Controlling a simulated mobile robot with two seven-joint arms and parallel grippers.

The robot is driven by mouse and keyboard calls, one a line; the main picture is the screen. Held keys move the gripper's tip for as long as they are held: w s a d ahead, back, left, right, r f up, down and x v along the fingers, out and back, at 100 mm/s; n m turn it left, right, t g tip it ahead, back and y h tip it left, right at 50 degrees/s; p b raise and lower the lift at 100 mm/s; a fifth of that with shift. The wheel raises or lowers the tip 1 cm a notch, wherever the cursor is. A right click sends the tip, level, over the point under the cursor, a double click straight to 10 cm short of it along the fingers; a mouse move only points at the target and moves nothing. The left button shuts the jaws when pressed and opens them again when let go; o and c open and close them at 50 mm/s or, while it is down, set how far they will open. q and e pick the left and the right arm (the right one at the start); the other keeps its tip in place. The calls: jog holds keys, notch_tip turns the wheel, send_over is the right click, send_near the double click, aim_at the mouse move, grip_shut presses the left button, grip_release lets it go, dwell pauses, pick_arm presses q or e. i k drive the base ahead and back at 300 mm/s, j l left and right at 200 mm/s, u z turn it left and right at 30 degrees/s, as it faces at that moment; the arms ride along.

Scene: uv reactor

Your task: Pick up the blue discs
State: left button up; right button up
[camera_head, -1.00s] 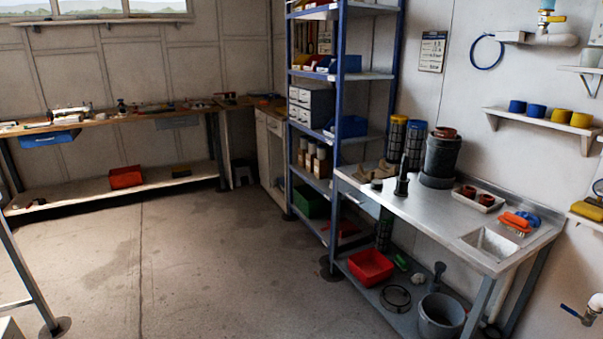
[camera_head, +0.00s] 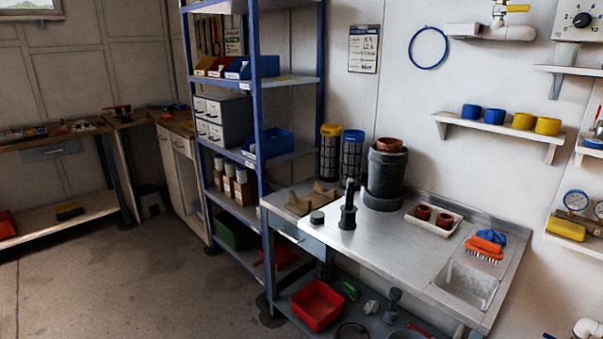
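Two short blue cylinders, which may be the blue discs, stand side by side on a wall shelf (camera_head: 495,128) at the upper right. The left blue disc (camera_head: 471,111) and the right blue disc (camera_head: 494,116) are to the left of two yellow ones of like shape. Neither of my grippers is in view.
Below is a steel sink bench (camera_head: 385,240) with a black cylinder (camera_head: 385,178), a white tray (camera_head: 434,228) of reddish-brown pieces and an orange brush (camera_head: 485,247). A blue-framed rack (camera_head: 260,150) stands left of it. The floor (camera_head: 130,280) at left is clear.

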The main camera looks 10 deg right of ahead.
aim_at(492, 116)
jog(key=i+j+z, duration=0.2)
jog(key=i+z, duration=0.15)
jog(key=i, duration=0.15)
jog(key=i+j+z, duration=0.4)
jog(key=i+l, duration=0.05)
